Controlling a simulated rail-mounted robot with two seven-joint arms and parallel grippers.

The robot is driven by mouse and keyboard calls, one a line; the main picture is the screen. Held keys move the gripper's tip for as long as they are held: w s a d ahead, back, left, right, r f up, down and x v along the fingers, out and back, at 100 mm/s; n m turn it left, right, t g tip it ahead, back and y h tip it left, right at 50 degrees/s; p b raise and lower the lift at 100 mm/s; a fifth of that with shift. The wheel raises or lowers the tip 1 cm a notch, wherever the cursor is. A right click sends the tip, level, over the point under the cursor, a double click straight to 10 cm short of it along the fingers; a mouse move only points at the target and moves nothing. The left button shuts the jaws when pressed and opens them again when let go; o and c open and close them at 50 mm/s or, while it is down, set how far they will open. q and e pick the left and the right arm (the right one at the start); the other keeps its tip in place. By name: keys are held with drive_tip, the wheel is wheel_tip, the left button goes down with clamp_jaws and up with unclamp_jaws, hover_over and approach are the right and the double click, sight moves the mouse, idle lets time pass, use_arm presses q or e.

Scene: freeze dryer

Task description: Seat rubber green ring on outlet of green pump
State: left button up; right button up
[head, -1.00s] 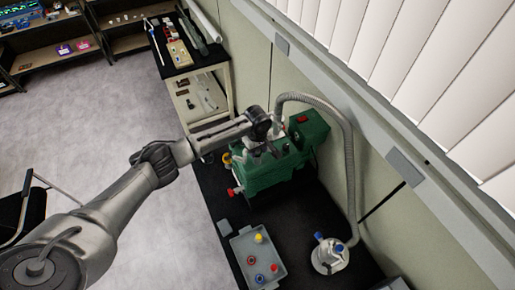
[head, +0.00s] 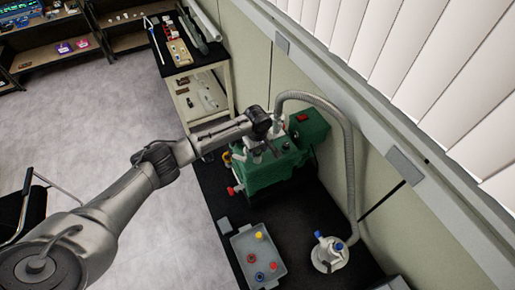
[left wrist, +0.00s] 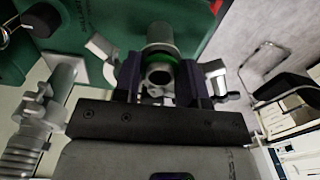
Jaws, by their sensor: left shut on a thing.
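The green pump (head: 268,173) sits on the dark bench top in the head view, and its green body fills the upper left of the left wrist view (left wrist: 110,30). My left gripper (head: 264,147) is over the top of the pump. In the left wrist view its dark fingers (left wrist: 160,82) are shut on the green ring (left wrist: 160,58). A grey metal tube (left wrist: 160,36) lies directly beyond the ring, in line with it; I cannot tell whether they touch. A round metal opening shows on the near side of the ring. My right gripper is not in view.
A grey tray (head: 240,247) holds red, yellow and blue rings. A corrugated hose (head: 348,150) arches from behind the pump to a white fitting with blue parts (head: 329,253). A metal clamp (left wrist: 222,78) opens beside the fingers. The wall is close behind the pump.

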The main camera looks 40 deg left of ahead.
use_arm(q)
drive_tip(key=shift+f, duration=0.2)
drive_tip(key=o, duration=1)
drive_tip(key=shift+r, duration=0.1)
drive_tip(key=shift+r, duration=2.9)
